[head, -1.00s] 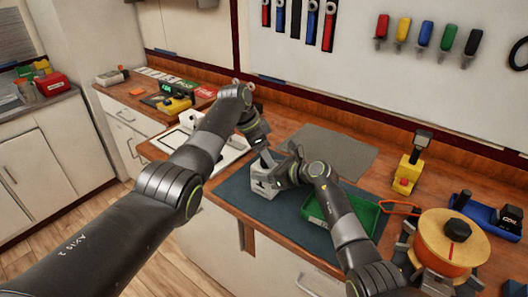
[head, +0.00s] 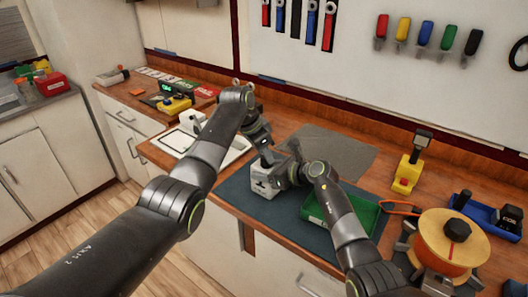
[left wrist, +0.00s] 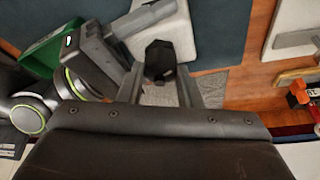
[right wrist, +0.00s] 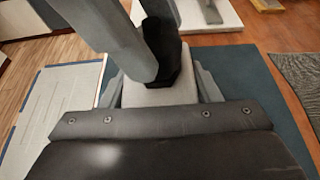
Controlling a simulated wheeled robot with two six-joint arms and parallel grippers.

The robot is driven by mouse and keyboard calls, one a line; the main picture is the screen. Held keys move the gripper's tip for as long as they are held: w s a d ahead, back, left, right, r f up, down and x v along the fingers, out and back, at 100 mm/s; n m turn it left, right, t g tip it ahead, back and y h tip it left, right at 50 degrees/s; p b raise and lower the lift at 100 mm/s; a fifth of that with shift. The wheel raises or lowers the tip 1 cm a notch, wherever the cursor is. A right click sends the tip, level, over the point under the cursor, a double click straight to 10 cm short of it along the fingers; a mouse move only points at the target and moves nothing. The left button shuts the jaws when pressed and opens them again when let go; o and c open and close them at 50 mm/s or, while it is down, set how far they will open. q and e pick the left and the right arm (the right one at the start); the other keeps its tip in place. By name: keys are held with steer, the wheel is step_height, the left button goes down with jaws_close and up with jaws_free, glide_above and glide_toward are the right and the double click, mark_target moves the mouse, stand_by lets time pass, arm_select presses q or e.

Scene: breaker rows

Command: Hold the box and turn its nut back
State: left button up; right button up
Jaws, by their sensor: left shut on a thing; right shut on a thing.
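The pale grey box (head: 264,188) stands on the dark blue mat (head: 232,192), near its left part. My right gripper (head: 279,178) is shut on the box from the right; in the right wrist view the box (right wrist: 160,94) lies between its fingers. My left gripper (head: 267,153) is above the box, shut on the black nut. In the left wrist view the black nut (left wrist: 160,60) is between the left fingers, with the box (left wrist: 165,25) behind it. In the head view the grippers mostly hide the nut.
A green tray (head: 365,214) lies close right of the box, under my right forearm. A grey mat (head: 335,148) lies behind. An orange spool (head: 447,242) and a yellow tool (head: 407,172) stand at the right. A white board (head: 236,151) lies to the left.

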arm_select(q)
steer(key=n+t+y, duration=0.1)
steer(key=n, duration=0.3)
steer(key=shift+s+d, duration=0.15)
steer(key=shift+n+t+y, duration=0.5)
steer(key=shift+n+y, duration=0.2)
steer(key=shift+n, duration=1.4)
steer(key=o, duration=1)
steer(key=v, duration=1.2)
steer(key=shift+c, duration=0.4)
